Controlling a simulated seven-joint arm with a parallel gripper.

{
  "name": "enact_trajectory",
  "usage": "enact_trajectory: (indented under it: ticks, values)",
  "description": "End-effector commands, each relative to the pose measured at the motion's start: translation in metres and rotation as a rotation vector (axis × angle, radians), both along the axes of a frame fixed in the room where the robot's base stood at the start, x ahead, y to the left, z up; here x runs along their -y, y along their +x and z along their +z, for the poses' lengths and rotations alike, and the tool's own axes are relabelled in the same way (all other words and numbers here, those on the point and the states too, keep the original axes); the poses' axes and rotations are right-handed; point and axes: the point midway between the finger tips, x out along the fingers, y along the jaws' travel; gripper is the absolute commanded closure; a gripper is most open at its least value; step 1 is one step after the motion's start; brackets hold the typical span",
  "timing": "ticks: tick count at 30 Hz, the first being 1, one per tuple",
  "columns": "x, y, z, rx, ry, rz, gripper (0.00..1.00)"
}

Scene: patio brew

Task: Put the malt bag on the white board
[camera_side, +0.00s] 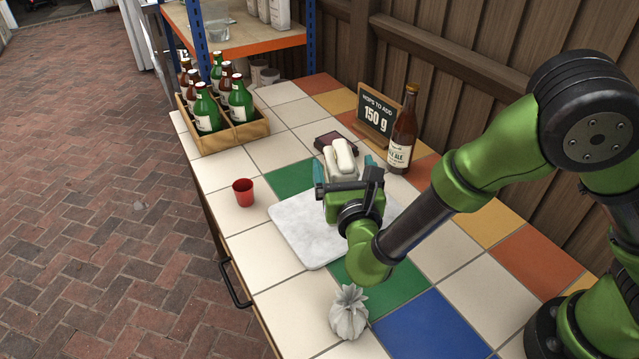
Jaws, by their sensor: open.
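A pale grey cloth bag with a gathered, tied top, which looks like the malt bag (348,314), stands on the tiles at the near edge of the counter. The white board (300,234) is a marbled slab lying flat in the middle of the counter, apart from the bag. My gripper (345,172) is over the far part of the board, its jaws open and its teal fingertips pointing away from the camera. The arm hides part of the board's right side. Cream-white rounded objects (341,155) show at or just beyond the fingertips; I cannot tell whether they touch.
A red cup (243,192) stands left of the board. A brown bottle (403,132) and a "150 g" sign (376,111) stand behind, near a dark flat object (336,141). A wooden crate (236,134) of bottles is at the far left. Tiles around the bag are clear.

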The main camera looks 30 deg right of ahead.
Motion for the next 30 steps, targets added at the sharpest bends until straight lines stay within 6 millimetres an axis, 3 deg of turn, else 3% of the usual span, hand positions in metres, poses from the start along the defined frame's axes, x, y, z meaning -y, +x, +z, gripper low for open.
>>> enact_trajectory:
  ticks: [12,19,23,25,27,30]
  values:
    - [-0.034,-0.080,0.000,0.000,0.001,0.004,0.09]
    - [-0.035,-0.097,0.002,-0.003,0.014,-0.020,0.09]
    - [0.008,-0.093,0.016,-0.024,0.148,-0.189,0.09]
    - [0.050,-0.096,0.026,-0.040,0.296,-0.358,0.09]
    - [0.094,-0.107,0.032,-0.047,0.490,-0.560,0.09]
    - [0.143,-0.136,0.035,-0.027,0.817,-0.849,0.09]
